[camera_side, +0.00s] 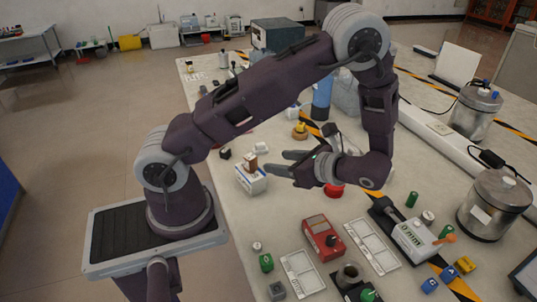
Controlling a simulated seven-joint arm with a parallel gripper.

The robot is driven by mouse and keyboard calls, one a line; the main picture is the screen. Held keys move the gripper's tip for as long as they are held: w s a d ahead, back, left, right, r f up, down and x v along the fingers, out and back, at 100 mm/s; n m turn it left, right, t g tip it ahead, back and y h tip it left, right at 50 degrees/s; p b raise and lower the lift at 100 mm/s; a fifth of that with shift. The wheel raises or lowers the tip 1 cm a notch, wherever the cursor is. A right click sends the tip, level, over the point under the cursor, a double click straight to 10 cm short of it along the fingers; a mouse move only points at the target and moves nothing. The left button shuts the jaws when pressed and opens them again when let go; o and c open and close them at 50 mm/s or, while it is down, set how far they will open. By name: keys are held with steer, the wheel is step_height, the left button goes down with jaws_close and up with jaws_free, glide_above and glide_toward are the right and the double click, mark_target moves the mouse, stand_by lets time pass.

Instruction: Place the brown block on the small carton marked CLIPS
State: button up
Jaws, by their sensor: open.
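A small brown block (251,161) rests on top of a small white carton (251,182) with a blue band, near the table's left edge. The lettering on the carton is too small to read, so I cannot confirm it is CLIPS. My gripper (279,163) is open, just right of the block. Its fingers point left, toward the block and carton. Nothing shows between the fingers.
A small black block (225,154) and a white item (261,148) lie behind the carton. A red round object (333,190) sits under my wrist. A red device (323,238) and white trays (301,275) stand nearer. Table in front of the carton is clear.

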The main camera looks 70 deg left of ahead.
steer(key=s+d+r+n+t+h, duration=0.5)
steer(key=d+r+n+h, duration=0.1)
steer(key=r, duration=0.3)
steer(key=s+d+r+n+t+h, duration=0.5)
steer(key=d+r+n, duration=0.1)
steer(key=r, duration=0.3)
steer(key=shift+s+d+r+n+t+h, duration=0.15)
steer(key=shift+d+r+n+t+h, duration=0.25)
steer(key=shift+d, duration=0.15)
